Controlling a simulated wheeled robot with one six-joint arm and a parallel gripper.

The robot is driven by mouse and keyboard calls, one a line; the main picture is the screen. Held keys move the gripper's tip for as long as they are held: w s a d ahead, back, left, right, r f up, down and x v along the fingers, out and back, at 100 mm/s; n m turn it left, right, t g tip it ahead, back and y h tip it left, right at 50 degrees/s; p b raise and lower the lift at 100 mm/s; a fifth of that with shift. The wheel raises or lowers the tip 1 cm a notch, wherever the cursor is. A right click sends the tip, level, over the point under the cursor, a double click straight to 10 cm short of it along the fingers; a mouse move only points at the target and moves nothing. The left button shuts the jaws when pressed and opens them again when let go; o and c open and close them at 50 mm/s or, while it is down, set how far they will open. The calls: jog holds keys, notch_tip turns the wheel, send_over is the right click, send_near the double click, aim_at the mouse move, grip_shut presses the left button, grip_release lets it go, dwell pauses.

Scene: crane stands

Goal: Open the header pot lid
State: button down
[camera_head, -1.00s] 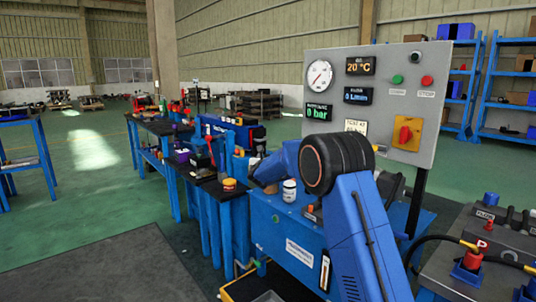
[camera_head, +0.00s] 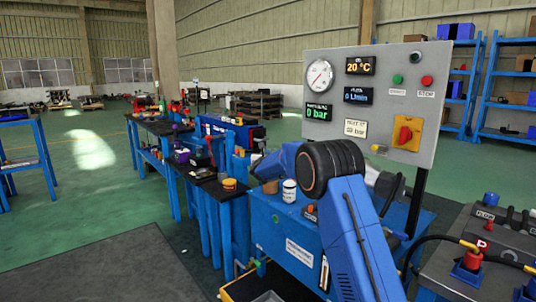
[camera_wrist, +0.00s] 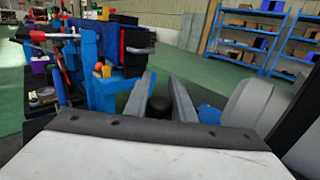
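I cannot single out the header pot or its lid for certain. In the wrist view my gripper (camera_wrist: 161,76) has its two grey fingers apart, and they point away from the camera. A dark round knob (camera_wrist: 158,106) shows low between the fingers; I cannot tell whether they touch it. A pale grey rounded body (camera_wrist: 252,102) stands to the right of the fingers. In the head view my arm hides the gripper and part of the blue bench (camera_head: 300,235). A white jar with a dark top (camera_head: 289,191) stands upright on that bench, left of my arm.
A grey panel (camera_head: 380,65) with a gauge and displays stands behind my arm. A tan cylinder (camera_head: 270,187) is beside the jar. A side table (camera_head: 470,250) with hoses is at right. The green floor (camera_head: 90,205) at left is open.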

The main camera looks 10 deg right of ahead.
jog(key=shift+r, duration=0.15)
jog(key=shift+w+d+r+m+g, duration=0.2)
jog(key=shift+d+r+m+g, duration=0.15)
jog(key=shift+m+g, duration=0.35)
jog(key=shift+w+d+r+m+g+y, duration=0.3)
jog(key=shift+d+m+g+y, duration=0.1)
jog(key=shift+m+g+y, duration=0.2)
jog(key=shift+w+d+r+m+g+y, duration=0.15)
jog(key=shift+d+r+m+g+y, duration=0.1)
jog(key=shift+d+m+g+y, duration=0.3)
jog(key=shift+w+d+r+m+g+y, duration=0.1)
jog(key=shift+w+d+m+g+y, duration=0.3)
jog(key=shift+d+m+g+y, duration=0.3)
jog(key=shift+w+d+r+m+g+y, duration=0.1)
jog(key=shift+w+d+m+g+y, duration=0.3)
jog(key=shift+m+g+y, duration=0.35)
jog(key=shift+d+g, duration=0.15)
jog(key=shift+g, duration=0.15)
jog(key=c, duration=1.5)
grip_release()
jog(key=shift+f, duration=0.1)
